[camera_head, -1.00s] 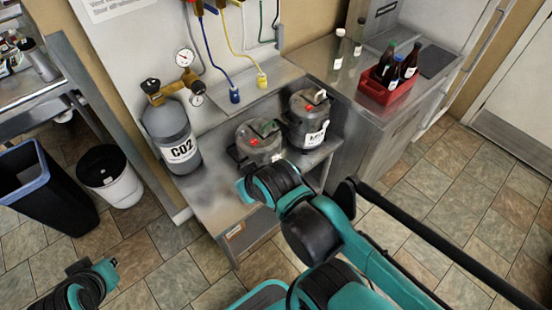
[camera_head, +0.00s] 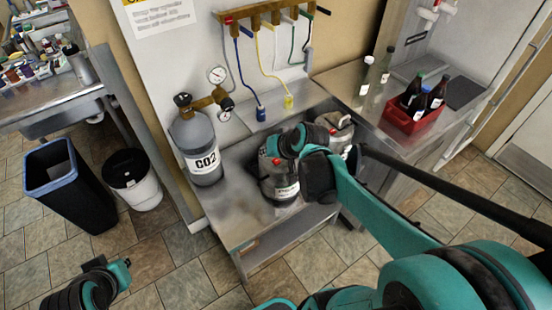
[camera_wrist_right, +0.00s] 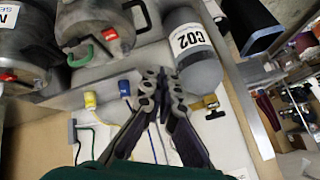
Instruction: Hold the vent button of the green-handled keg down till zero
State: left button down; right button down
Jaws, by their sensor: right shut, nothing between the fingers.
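The green-handled keg (camera_head: 270,187) is a grey metal keg with a red button on top. It stands on the steel bench right of the CO2 cylinder, its top partly covered by my right wrist. In the right wrist view the keg (camera_wrist_right: 95,24) is at the upper left, with its red button (camera_wrist_right: 110,35) and green handle part (camera_wrist_right: 85,51) showing. My right gripper (camera_wrist_right: 161,76) is shut and empty, apart from the keg in that picture. Its fingers are hidden behind the wrist in the head view. My left arm shows at the lower left, but its gripper fingers do not.
A second keg (camera_head: 340,128) stands close behind on the right. The CO2 cylinder (camera_head: 195,140) with brass regulator and gauges (camera_head: 217,75) is on the left. Blue and yellow hoses hang behind. A red bottle crate (camera_head: 418,121) is on the right counter. Bins stand at left.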

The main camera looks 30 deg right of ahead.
jog(key=m+t, duration=0.1)
jog(key=m, duration=0.1)
send_over(278, 162)
jog(key=f, duration=0.1)
jog(key=shift+f+p, duration=0.2)
jog(key=shift+p, duration=0.2)
jog(key=shift+f, duration=0.15)
notch_tip(278, 162, down, 9)
jog(key=b, duration=0.7)
jog(key=shift+r, duration=0.2)
dwell(0.6)
jog(key=shift+f+b, duration=0.35)
jog(key=shift+b, duration=0.2)
jog(key=shift+s+f+b, duration=0.1)
jog(key=shift+f+b, duration=0.4)
jog(key=shift+f, duration=0.1)
dwell(3.7)
